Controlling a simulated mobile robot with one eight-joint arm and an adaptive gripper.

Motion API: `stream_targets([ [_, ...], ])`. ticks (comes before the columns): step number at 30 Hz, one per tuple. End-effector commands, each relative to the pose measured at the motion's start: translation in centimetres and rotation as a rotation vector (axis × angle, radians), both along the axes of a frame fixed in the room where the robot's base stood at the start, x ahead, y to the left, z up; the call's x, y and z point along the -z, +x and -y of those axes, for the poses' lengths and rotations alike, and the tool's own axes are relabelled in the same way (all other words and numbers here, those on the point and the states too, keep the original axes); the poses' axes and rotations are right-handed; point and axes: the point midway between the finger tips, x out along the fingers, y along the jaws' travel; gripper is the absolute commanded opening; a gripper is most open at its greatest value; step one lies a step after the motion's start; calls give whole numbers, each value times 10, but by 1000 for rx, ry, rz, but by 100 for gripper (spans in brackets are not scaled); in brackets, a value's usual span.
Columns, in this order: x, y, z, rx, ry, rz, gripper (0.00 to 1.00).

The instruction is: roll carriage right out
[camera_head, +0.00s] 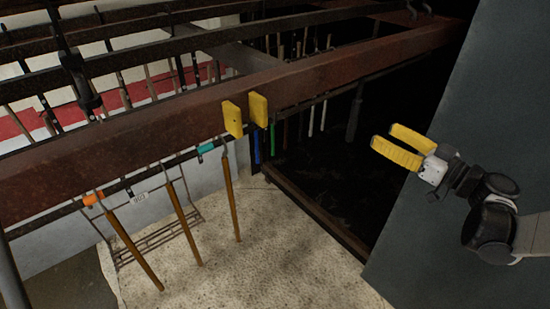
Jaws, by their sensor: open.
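A long rusty brown beam (150,118) crosses the view, with a thin dark rail (62,207) along its underside. Several wooden rods (186,225) hang by metal hooks from this rail, with an orange clip (93,198) and a teal clip (206,147) on it. Two yellow blocks (258,108) stand at the beam's face. I cannot tell for certain which part is the carriage. My gripper (384,136), with yellow fingers, is open and empty at the right, apart from the beam and blocks.
A wire rack (160,238) lies low behind the hanging rods. More dark rails (120,70) run behind the beam. A large grey panel (440,240) fills the right side behind my gripper. Pale speckled floor (265,260) lies open below; a dark recess (340,180) is beyond it.

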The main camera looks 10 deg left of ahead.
Motion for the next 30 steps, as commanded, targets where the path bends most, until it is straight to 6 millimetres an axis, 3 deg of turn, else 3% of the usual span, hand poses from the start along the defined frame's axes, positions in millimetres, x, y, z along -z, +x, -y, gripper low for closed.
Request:
stream_targets([
  [14,-1,47,-62,-3,0,0,54],
  [30,0,59,-75,-1,-1,-1,54],
])
